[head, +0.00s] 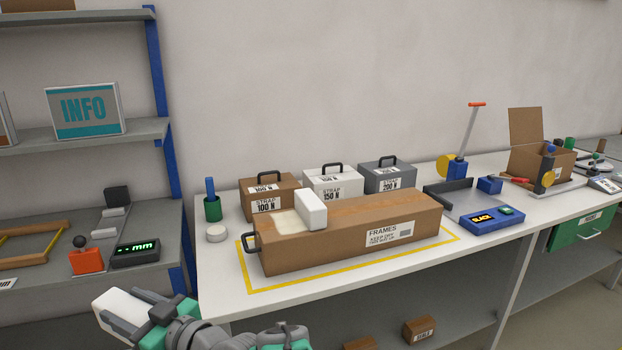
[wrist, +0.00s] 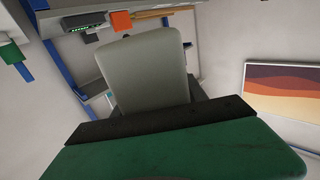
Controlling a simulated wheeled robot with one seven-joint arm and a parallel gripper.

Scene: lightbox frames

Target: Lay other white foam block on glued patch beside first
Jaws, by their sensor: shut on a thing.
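My gripper (head: 150,302) is at the lower left of the head view, in front of the table's left end and apart from the carton. It is shut on a white foam block (head: 112,301), which also fills the middle of the wrist view (wrist: 147,68). The first white foam block (head: 311,209) lies on top of the long brown carton (head: 330,243) marked FRAMES. The glued patch (head: 287,220) is a pale, glossy area on the carton's top, to the left of the first block. Part of the patch is hidden behind that block.
Three strap boxes, brown (head: 268,197), white (head: 333,184) and grey (head: 387,178), stand behind the carton. A green cup (head: 212,208) and a white puck (head: 216,233) stand at its left. A shelf rack (head: 125,215) is at the far left. The table's front left corner is bare.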

